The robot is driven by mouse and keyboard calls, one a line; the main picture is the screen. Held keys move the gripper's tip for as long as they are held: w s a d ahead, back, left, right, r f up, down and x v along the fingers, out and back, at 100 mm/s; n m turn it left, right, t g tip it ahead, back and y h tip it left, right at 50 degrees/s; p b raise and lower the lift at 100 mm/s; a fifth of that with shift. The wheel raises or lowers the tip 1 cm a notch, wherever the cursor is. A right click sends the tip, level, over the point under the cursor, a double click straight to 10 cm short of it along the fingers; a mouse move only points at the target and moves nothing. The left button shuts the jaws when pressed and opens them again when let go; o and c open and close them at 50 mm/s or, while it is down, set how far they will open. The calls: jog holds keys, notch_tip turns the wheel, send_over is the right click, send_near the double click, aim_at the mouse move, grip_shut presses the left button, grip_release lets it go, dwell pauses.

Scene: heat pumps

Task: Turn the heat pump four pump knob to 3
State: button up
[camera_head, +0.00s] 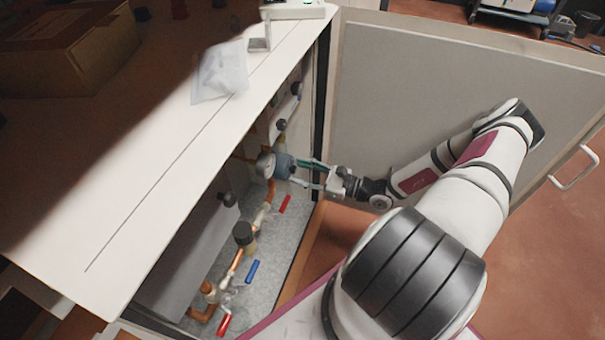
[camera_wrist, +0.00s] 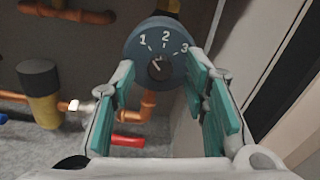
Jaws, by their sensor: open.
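The pump knob's round blue-grey dial (camera_wrist: 145,40) shows 1, 2 and 3 in the wrist view. A small dark knob (camera_wrist: 161,68) sits at its centre, with a pale mark pointing up and left, towards the 1. In the head view the pump body (camera_head: 284,167) sits inside the open cabinet, its face hidden from this side. My gripper (camera_wrist: 160,88) is open, its teal-padded fingers spread to the left and right of the dial's lower part. In the head view my gripper (camera_head: 308,174) reaches the pump from the right. I cannot tell whether the fingers touch it.
The open cabinet door (camera_head: 400,90) stands behind my arm. The white cabinet top (camera_head: 150,150) overhangs the pipework. Red handles (camera_head: 285,204), a blue handle (camera_head: 253,271) and a black-capped yellow valve (camera_wrist: 40,90) lie near the pump. A cabinet wall is close on the right in the wrist view.

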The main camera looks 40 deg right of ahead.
jog(key=shift+c, duration=0.2)
grip_shut()
jog(key=shift+m, duration=0.3)
jog(key=m+p, duration=0.4)
jog(key=m, duration=1.3)
jog(key=shift+m, duration=0.3)
dwell(0.4)
